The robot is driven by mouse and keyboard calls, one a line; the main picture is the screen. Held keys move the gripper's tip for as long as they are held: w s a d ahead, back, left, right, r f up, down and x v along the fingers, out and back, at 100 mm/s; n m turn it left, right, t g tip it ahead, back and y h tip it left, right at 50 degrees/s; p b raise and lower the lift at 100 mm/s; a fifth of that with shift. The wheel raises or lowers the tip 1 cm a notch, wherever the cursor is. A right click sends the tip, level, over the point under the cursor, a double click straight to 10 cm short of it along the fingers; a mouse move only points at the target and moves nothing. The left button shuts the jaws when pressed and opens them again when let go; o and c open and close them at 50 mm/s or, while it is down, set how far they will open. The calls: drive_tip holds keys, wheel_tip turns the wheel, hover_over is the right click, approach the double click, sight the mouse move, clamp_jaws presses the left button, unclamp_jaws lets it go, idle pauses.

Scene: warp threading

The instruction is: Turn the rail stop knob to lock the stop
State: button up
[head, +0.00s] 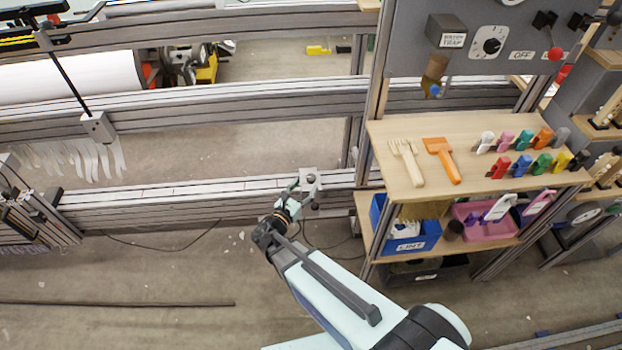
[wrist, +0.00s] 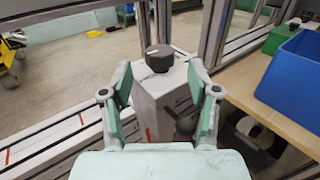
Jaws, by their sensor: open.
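The rail stop is a light grey block (wrist: 160,102) on the metal rail, with a dark faceted knob (wrist: 160,58) on its top in the wrist view. A light mark shows on the knob's top. In the head view the stop (head: 309,178) sits on the lower rail, just left of the shelf unit. My gripper (wrist: 161,118) is open in the wrist view, its green-padded fingers on either side of the block, with the knob beyond the fingertips. I cannot tell whether the fingers touch the block. In the head view my gripper (head: 300,192) is small beside the stop.
A wooden shelf (head: 470,150) with combs and coloured clips stands right of the stop. A blue bin (head: 405,232) sits on its lower level, also close at the right in the wrist view (wrist: 295,75). The rail (head: 190,195) runs left, with red marks. Upright posts stand behind the stop.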

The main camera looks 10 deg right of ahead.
sight(308, 182)
drive_tip(key=shift+x, duration=2.3)
clamp_jaws()
